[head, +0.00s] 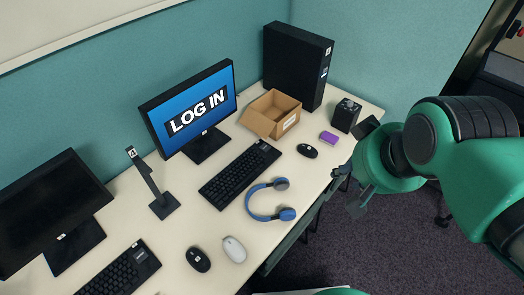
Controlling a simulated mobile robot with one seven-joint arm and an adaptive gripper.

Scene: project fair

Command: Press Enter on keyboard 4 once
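A black keyboard (240,174) lies on the desk in front of the monitor that reads LOG IN. A second black keyboard (121,272) lies at the lower left, cut off by the picture's edge. Each has a small white label, too small to read, so I cannot tell which is keyboard 4. The Enter key cannot be made out on either. My gripper (344,194) is at the desk's right front edge, to the right of the blue headphones and apart from both keyboards. Its fingers appear spread, with nothing between them.
Blue headphones (267,201) lie between the middle keyboard and my gripper. A black mouse (307,151), purple block (328,137), open cardboard box (277,112) and black speaker-like box (345,116) stand farther back. Two mice (198,260) (235,249) and a stand (164,205) are left.

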